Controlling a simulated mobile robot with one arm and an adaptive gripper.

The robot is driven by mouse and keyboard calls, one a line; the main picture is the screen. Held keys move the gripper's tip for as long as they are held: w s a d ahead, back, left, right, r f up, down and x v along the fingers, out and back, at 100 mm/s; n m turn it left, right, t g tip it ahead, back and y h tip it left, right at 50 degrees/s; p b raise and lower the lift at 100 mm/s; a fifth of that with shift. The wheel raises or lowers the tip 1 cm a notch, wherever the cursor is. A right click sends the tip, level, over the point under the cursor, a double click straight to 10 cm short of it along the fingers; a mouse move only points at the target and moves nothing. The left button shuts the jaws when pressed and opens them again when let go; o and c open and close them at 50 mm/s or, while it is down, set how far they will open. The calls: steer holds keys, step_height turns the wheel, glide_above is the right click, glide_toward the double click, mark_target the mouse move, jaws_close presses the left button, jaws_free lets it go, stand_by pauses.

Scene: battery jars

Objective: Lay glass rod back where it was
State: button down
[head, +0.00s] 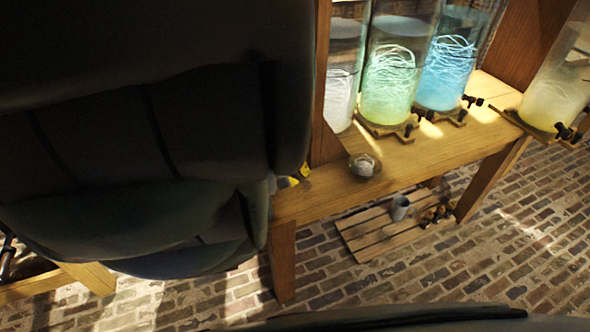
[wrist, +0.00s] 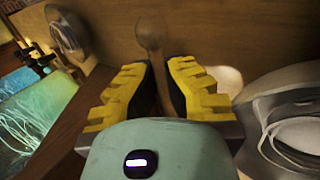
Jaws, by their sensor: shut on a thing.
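My gripper (wrist: 160,72) has yellow ribbed fingers and shows from behind in the wrist view. Its fingers are closed around a thin, see-through thing, which looks like the glass rod (wrist: 152,34). The rod's rounded end sticks out beyond the fingertips, over the wooden surface. The part between the fingers is mostly hidden. In the head view my dark arm covers the left side, and only a yellow bit of my gripper (head: 296,178) shows at the left end of the wooden bench (head: 420,160). The rod cannot be made out there. Whether it touches the bench is unclear.
A small dish with white contents (head: 364,165) stands on the bench near its front edge. Behind it stand glass jars, including a green one (head: 388,85) and a blue one (head: 447,65), with taps. A slatted pallet (head: 375,238) with a grey cup (head: 400,207) lies below.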

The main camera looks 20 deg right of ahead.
steer(key=c, duration=1.1)
jaws_free()
steer(key=shift+o, duration=0.2)
